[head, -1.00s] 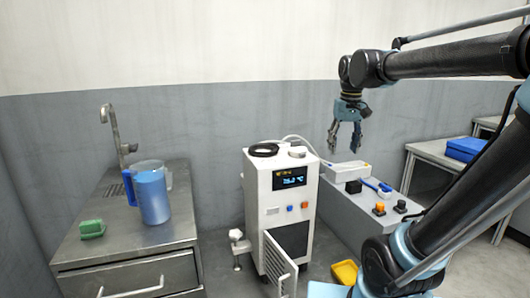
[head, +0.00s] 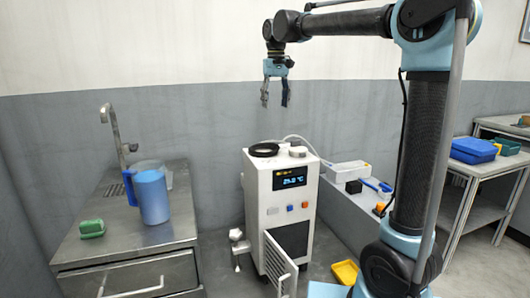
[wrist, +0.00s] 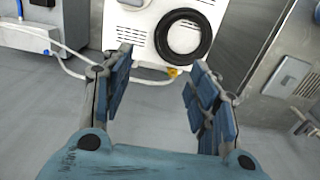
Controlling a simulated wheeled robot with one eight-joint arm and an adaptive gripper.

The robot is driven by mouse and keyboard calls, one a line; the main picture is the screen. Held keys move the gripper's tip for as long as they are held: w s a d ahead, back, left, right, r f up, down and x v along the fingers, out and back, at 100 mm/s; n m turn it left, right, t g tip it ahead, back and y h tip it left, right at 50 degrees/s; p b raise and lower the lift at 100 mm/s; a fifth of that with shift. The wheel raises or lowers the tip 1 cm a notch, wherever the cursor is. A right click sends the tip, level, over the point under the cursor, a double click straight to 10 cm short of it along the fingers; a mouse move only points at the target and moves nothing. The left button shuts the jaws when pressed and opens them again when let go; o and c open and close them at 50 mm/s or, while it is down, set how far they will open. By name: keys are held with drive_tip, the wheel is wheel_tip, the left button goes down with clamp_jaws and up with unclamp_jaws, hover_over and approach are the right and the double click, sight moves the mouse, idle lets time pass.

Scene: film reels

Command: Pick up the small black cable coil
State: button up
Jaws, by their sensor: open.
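The small black cable coil (head: 264,150) lies flat on top of the white machine (head: 284,215), toward its left side. In the wrist view the coil (wrist: 183,37) is a black ring on the white top, beyond and between my fingers. My gripper (head: 276,102) is open and empty, pointing down, well above the machine and slightly right of the coil in the head view. In the wrist view my gripper (wrist: 160,85) shows both blue-padded fingers spread apart, touching nothing.
A white knob or cap (head: 298,151) stands beside the coil, and a pale hose runs off the machine's back right. A metal counter (head: 130,240) with a blue jug (head: 152,197) and green sponge (head: 92,228) stands left. A white box (head: 348,170) sits right.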

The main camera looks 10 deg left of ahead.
hover_over(275, 145)
drive_tip(key=f, duration=1)
drive_tip(key=shift+w+f, duration=0.4)
drive_tip(key=shift+s+f, duration=0.15)
drive_tip(key=shift+f, duration=1.3)
drive_tip(key=shift+s+f, duration=0.15)
drive_tip(key=shift+f, duration=1.3)
drive_tip(key=shift+c, duration=0.5)
drive_tip(key=c, duration=1.2)
